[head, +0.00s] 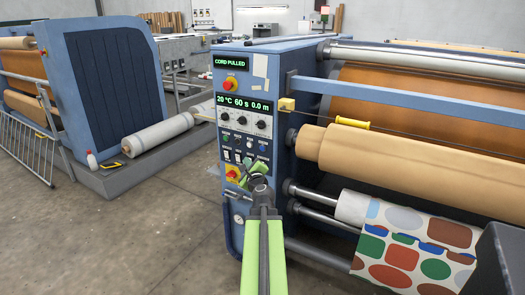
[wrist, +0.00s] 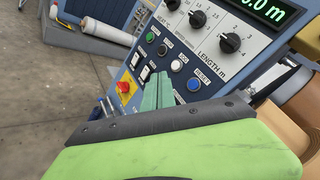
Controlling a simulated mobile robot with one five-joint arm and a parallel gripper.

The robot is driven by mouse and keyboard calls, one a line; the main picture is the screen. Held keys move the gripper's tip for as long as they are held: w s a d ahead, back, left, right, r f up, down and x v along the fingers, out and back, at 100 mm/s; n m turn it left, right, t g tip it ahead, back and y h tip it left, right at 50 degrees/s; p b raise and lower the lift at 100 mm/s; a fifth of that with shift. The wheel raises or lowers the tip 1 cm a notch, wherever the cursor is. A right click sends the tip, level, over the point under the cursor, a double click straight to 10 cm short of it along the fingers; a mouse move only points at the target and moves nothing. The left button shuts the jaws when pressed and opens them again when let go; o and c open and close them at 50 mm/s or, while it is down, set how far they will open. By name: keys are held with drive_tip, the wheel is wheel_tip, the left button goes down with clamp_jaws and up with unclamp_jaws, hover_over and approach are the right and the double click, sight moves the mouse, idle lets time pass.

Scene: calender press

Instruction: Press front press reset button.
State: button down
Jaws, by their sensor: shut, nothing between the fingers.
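The front of the blue press (head: 283,150) carries a control panel with dials and buttons. In the wrist view the blue reset button (wrist: 194,85), labelled RESET, is at the right end of a slanted row of buttons. In the head view the reset button (head: 262,148) is small, just above my gripper. My gripper (wrist: 158,82) has green fingers, shut and empty, pointing at the panel. In the wrist view its tips lie left of the reset button, below the white button. In the head view my gripper (head: 250,168) is low on the panel. Whether the tips touch it, I cannot tell.
A display (head: 231,62) reads CORD PULLED. A red emergency stop (wrist: 125,88) on yellow is left of my gripper, and another (head: 231,84) is higher up. A yellow cord handle (head: 352,123) hangs before the rollers at right.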

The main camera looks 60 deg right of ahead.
sight(262, 149)
drive_tip(key=d, duration=0.8)
drive_tip(key=shift+d, duration=0.35)
drive_tip(key=shift+d, duration=0.1)
idle(1.6)
drive_tip(key=shift+d, duration=0.35)
drive_tip(key=shift+d, duration=0.35)
idle(0.4)
idle(0.4)
drive_tip(key=shift+a, duration=0.8)
drive_tip(key=shift+a, duration=0.1)
